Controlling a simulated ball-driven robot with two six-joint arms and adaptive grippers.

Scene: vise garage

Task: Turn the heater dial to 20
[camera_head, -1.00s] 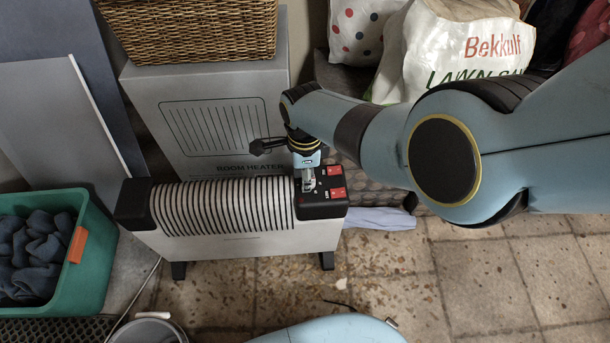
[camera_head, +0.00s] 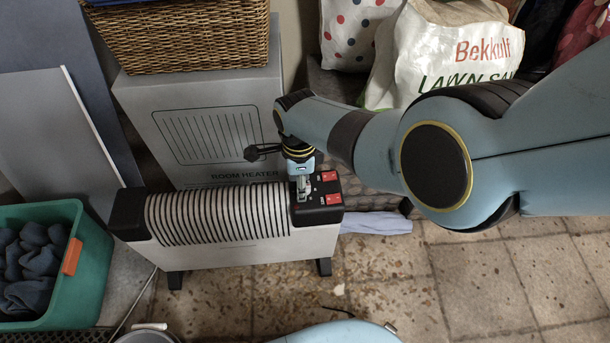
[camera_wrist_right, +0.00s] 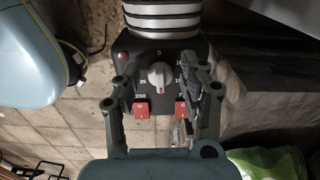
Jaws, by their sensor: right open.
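The white heater (camera_head: 235,252) stands on the tiled floor, its black control panel (camera_head: 328,214) at its right end. In the right wrist view the panel (camera_wrist_right: 127,44) carries a round pale dial (camera_wrist_right: 160,74) with a ridged grip and printed numbers around it. Two red switches (camera_wrist_right: 141,108) sit below the dial. My right gripper (camera_wrist_right: 162,82) is open, with one finger on each side of the dial; I cannot tell whether they touch it. In the head view this gripper (camera_head: 303,193) is over the panel and hides the dial. My left gripper is not in view.
A grey heater box (camera_head: 205,125) stands behind the heater with a wicker basket (camera_head: 180,38) on top. A green bin of dark cloth (camera_head: 72,285) is at left. A lawn bag (camera_head: 450,55) stands at back right. The floor at front right is clear.

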